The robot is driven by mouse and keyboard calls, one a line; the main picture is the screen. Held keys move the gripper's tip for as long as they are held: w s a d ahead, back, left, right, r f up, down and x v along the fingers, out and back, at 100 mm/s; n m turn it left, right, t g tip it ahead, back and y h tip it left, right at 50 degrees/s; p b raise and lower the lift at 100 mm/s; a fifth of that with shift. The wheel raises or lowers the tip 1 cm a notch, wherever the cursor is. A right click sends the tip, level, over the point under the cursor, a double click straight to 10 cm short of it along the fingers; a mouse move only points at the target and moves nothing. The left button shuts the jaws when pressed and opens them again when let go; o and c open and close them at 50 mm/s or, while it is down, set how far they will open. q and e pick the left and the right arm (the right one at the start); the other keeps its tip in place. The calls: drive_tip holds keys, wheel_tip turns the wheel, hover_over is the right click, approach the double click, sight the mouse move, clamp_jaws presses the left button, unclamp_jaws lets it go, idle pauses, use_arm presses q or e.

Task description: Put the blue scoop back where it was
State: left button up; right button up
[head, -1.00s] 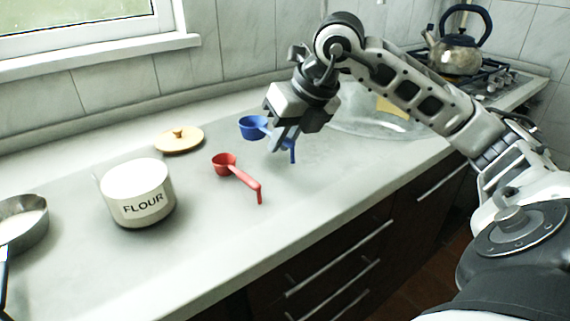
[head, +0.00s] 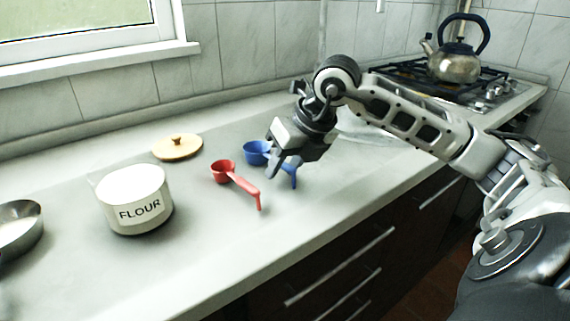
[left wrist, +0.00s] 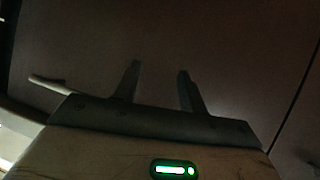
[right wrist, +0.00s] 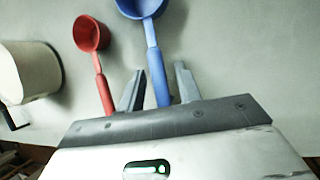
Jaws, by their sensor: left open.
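The blue scoop (head: 256,151) is at the counter, right of the red scoop (head: 223,168), its bowl toward the wall. My right gripper (head: 282,172) is over its handle. In the right wrist view the blue scoop's handle (right wrist: 157,82) lies between the two fingers (right wrist: 159,68), which stand apart with gaps beside it. The red scoop also shows there (right wrist: 92,36), just left of the fingers. My left gripper (left wrist: 159,68) shows only in its wrist view, open and empty before a dark surface.
A FLOUR pot (head: 135,200) stands left of the scoops, with a wooden lid (head: 177,147) behind it. A metal pan (head: 18,228) is at the far left. A kettle (head: 455,55) is on the stove at the back right. The counter front is clear.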

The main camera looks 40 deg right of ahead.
drive_tip(key=shift+r, duration=0.3)
drive_tip(key=v, duration=1.1)
drive_tip(key=shift+s+r, duration=0.2)
drive_tip(key=shift+r, duration=0.05)
drive_tip(key=shift+s, duration=0.1)
